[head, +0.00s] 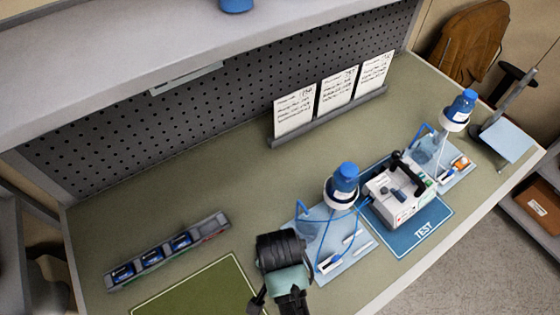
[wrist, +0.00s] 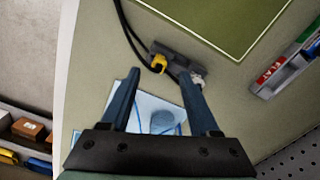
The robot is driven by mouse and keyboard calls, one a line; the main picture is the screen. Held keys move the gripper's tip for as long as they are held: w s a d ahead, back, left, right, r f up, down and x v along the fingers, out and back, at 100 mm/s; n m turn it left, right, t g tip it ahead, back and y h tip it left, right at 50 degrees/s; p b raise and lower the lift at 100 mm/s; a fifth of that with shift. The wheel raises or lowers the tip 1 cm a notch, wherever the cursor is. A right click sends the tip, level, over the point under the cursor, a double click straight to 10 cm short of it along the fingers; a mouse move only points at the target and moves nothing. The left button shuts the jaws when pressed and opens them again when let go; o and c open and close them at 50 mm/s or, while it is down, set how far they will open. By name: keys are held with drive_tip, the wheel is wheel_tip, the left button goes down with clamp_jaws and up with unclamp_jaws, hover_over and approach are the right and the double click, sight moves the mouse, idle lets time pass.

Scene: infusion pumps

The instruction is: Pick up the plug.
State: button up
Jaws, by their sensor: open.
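In the wrist view a yellow plug (wrist: 158,63) sits at the end of a dark grey block (wrist: 183,57), with black cable running up and left from it. A whitish piece (wrist: 197,77) is at the right end of that block, partly behind a fingertip. My gripper (wrist: 160,71) is open, its two blue-grey fingers apart. The yellow plug shows between the fingertips, with nothing visibly gripped; I cannot tell the height gap. In the head view my arm stands at the bottom centre and I cannot make out the plug there.
A pale blue tray (head: 334,265) with a blue-capped bottle (head: 345,178) stands right of my arm. A white pump (head: 397,195) sits on the blue TEST mat (head: 421,236). A grey rack (head: 217,222) with blue packs is at left, behind a green mat (head: 205,290).

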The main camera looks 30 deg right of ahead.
drive_tip(key=shift+s+f+p, duration=0.1)
drive_tip(key=shift+f+p, duration=0.3)
drive_tip(key=shift+f, duration=1.9)
clamp_jaws()
